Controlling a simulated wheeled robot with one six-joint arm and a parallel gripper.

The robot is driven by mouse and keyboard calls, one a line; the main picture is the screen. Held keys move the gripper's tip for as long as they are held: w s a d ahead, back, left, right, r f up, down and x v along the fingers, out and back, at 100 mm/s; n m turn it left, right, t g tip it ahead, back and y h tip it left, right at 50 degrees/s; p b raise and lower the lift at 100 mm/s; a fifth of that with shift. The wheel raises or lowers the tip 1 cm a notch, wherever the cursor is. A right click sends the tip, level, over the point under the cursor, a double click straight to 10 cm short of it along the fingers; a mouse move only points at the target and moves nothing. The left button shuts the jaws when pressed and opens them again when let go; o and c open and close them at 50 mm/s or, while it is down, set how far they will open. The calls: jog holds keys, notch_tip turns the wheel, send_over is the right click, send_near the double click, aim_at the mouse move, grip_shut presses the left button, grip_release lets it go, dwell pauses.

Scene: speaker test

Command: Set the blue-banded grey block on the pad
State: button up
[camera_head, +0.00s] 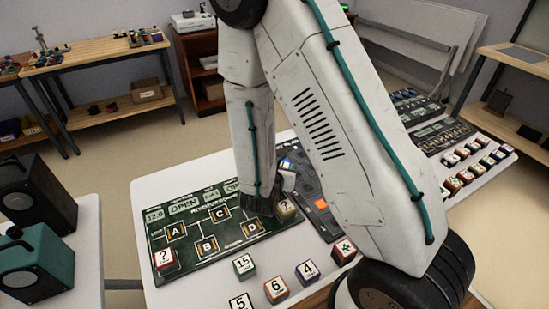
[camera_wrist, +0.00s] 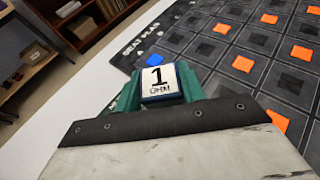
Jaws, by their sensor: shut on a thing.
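My gripper (camera_wrist: 157,92) has teal fingers shut on a small block (camera_wrist: 158,80) with a pale top marked "1 OHM" and dark blue sides. In the head view my gripper (camera_head: 258,199) is low over the green board, partly hidden behind my arm. A small upright grey-white piece with a blue top (camera_head: 287,165) shows just right of my gripper; I cannot tell if it is the held block. The green board (camera_head: 210,240) carries framed squares A, B, C and D. I cannot tell which surface is the pad.
A block marked "?" (camera_head: 165,259) sits at the board's left corner, another "?" block (camera_head: 287,208) near my gripper. Several numbered blocks (camera_head: 276,290) line the front. A dark seat-plan board (camera_wrist: 225,62) has orange squares. Speakers (camera_head: 35,262) stand left.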

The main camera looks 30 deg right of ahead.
jog(key=w+a, duration=0.2)
jog(key=w, duration=0.2)
jog(key=w+a+f, duration=0.1)
jog(key=w, duration=0.4)
jog(key=w+a, duration=0.2)
jog(key=w, duration=0.3)
jog(key=shift+a+f, duration=0.2)
jog(key=shift+a, duration=0.1)
jog(key=shift+w, duration=0.15)
jog(key=shift+f, duration=1.75)
jog(key=shift+f, duration=0.15)
jog(key=o, duration=1)
jog(key=v, duration=1.2)
jog(key=shift+r, duration=0.25)
